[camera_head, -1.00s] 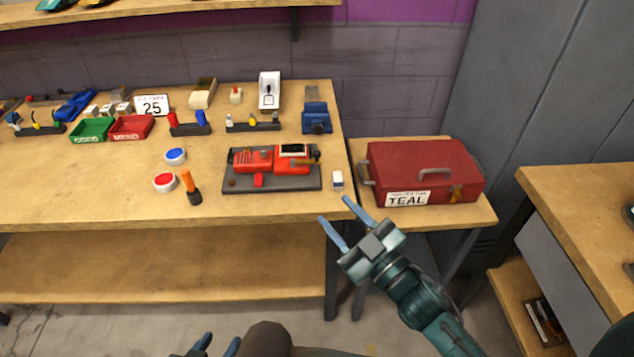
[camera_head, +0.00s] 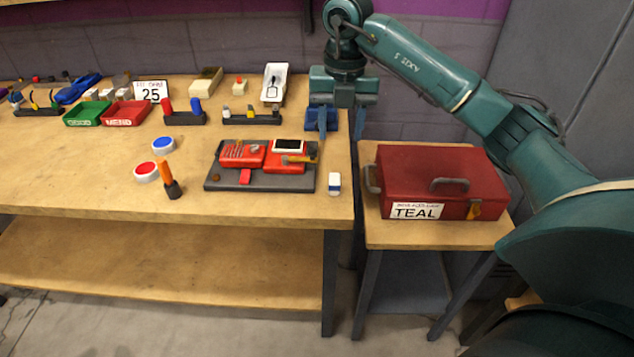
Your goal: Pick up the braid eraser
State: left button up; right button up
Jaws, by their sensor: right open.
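The braid eraser looks to be the small white block with a blue band (camera_head: 334,184). It stands on the workbench (camera_head: 110,190) near its front right corner, just right of the dark grey tray (camera_head: 260,183). My right gripper (camera_head: 342,138) is open and empty, pointing down. It appears in the picture above the eraser, in front of the blue device at the back right of the bench, and apart from the eraser. My left gripper does not show.
Red slot-car parts lie on the grey tray. A red toolbox (camera_head: 450,165) labelled TEAL stands on a side table (camera_head: 385,233) to the right. An orange-handled tool (camera_head: 165,175) and red and blue buttons are left of the tray. Bins and racks line the back.

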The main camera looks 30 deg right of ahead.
send_over(335, 178)
jog(key=f, duration=0.6)
jog(key=shift+s+d+f, duration=0.15)
jog(key=shift+d+f, duration=0.25)
jog(key=shift+a+f, duration=0.25)
jog(key=shift+f, duration=1.3)
jog(key=shift+a+f, duration=0.2)
jog(key=shift+f, duration=1.3)
grip_shut()
